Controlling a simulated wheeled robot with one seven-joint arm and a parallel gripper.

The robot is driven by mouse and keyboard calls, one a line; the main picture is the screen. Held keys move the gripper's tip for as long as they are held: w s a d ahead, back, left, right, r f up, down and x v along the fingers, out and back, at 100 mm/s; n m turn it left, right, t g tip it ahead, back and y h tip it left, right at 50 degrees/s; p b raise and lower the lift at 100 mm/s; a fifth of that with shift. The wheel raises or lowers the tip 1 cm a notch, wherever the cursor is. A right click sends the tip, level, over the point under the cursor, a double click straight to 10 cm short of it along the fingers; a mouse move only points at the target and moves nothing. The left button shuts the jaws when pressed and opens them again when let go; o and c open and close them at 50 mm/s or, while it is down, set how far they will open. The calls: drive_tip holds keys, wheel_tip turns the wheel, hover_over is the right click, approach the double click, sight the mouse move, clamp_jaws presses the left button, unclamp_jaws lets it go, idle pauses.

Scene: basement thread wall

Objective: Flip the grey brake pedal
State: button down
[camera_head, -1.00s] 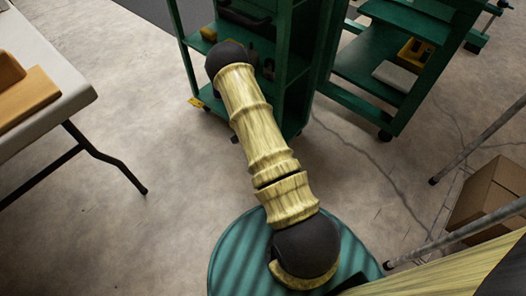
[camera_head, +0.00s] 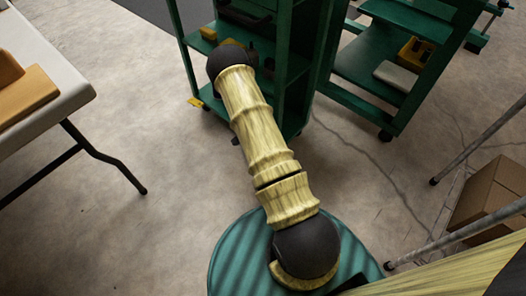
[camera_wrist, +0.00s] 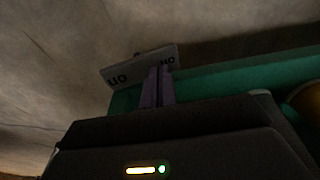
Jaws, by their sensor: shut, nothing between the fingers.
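In the wrist view, a flat light-grey plate with dark lettering (camera_wrist: 122,72) sits at the edge of a green surface; it looks like the grey brake pedal. My gripper (camera_wrist: 158,72) is shut and empty, its narrow fingers close together in front of the plate. The fingers overlap the plate in the picture; I cannot tell whether they touch it. In the head view my arm reaches down to the green cart (camera_head: 298,75), and the gripper and the grey pedal are hidden there.
A yellow piece (camera_head: 195,102) shows low at the cart's left side. A second green cart (camera_head: 365,97) stands to the right. A table (camera_head: 65,85) is at the left, and a cardboard box (camera_head: 485,195) and metal poles are at the right. Bare concrete floor lies between.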

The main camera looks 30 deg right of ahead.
wheel_tip(320, 180, up, 7)
drive_tip(key=p, duration=0.6)
idle(0.3)
idle(0.4)
drive_tip(key=s+a+r+n+y+p, duration=0.1)
drive_tip(key=a+r+n+p, duration=0.15)
drive_tip(key=r, duration=0.75)
drive_tip(key=s+a+r+n+t+p, duration=0.1)
drive_tip(key=s+a+r+n+p, duration=0.2)
drive_tip(key=r, duration=0.6)
drive_tip(key=a+r+n+y+p, duration=0.15)
drive_tip(key=a+r, duration=0.25)
drive_tip(key=r, duration=0.6)
drive_tip(key=s+a+r+n+t+p, duration=0.1)
drive_tip(key=s+a+r+n+p, duration=0.25)
drive_tip(key=s+r, duration=0.5)
drive_tip(key=s+a+r+n+p, duration=0.2)
drive_tip(key=s+r+n+p, duration=0.3)
drive_tip(key=r, duration=0.6)
wheel_tip(320, 180, up, 37)
drive_tip(key=s+m+p, duration=0.1)
drive_tip(key=p, duration=3.5)
drive_tip(key=shift+r+h, duration=0.2)
drive_tip(key=shift+h, duration=0.15)
